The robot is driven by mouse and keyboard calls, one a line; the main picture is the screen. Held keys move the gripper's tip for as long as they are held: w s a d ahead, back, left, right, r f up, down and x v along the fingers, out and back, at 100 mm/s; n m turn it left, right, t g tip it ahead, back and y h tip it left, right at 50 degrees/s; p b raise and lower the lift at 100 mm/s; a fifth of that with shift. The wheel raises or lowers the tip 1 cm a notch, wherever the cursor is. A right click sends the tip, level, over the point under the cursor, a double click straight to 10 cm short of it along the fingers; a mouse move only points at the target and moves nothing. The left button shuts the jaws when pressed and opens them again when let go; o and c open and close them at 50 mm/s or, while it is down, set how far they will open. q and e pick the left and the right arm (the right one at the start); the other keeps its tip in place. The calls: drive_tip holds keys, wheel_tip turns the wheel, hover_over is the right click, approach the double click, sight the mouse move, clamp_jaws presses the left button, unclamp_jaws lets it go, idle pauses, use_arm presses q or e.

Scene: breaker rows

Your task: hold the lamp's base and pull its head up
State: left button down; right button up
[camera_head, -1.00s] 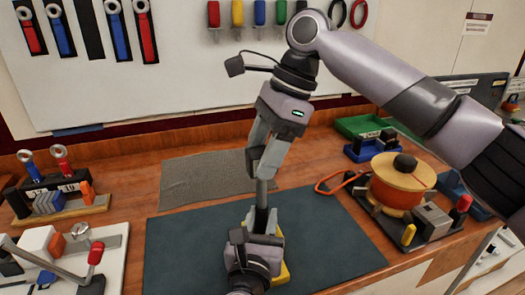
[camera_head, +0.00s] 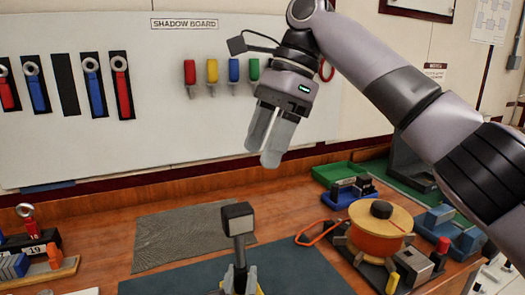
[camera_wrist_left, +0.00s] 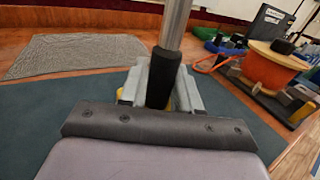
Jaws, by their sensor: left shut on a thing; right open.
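The lamp stands upright, with a dark, boxy head with a pale grey face (camera_head: 239,217) on top of a thin metal stem (camera_head: 240,250). In the left wrist view, the stem (camera_wrist_left: 175,22) runs up out of a black sleeve (camera_wrist_left: 161,80). My left gripper (camera_head: 239,278) is low at the bottom edge and shut on the lamp's lower part around that sleeve; its fingers also show in the left wrist view (camera_wrist_left: 160,92). Bits of yellow base show behind the fingers; the rest is hidden. My right gripper (camera_head: 268,140) is open and empty, above and apart from the lamp head.
A dark blue mat (camera_head: 300,268) lies under the lamp and a grey cloth (camera_head: 182,235) behind it. An orange spool (camera_head: 378,232) on a tool stand is to the right, a green tray (camera_head: 338,173) behind. A tool rack (camera_head: 32,252) is at left.

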use_arm(q)
drive_tip(key=shift+f, duration=0.15)
drive_tip(key=c, duration=0.7)
unclamp_jaws()
